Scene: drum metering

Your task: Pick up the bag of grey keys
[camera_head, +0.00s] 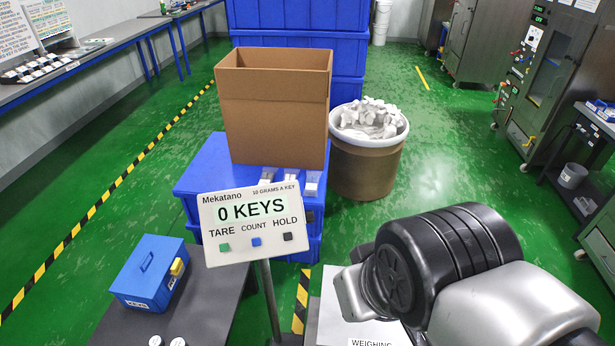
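I cannot pick out a bag of grey keys with certainty. A round brown drum (365,170) with a white rim stands right of the cardboard box, and pale grey-white lumpy pieces (372,118) are heaped in it; I cannot tell whether they are bags. A few small white packets (312,183) lie on the blue crate below the cardboard box. A blue lidded box (150,272) with a handle and a small label stands on the dark table at left. My arm shows at lower right, but my gripper is not in view.
An open cardboard box (272,125) stands on a blue crate (200,178). A display sign (254,222) on a post reads "0 KEYS". A pale surface (335,315) marked "WEIGHING" is partly hidden by my arm. Green floor (440,170) is clear right of the drum.

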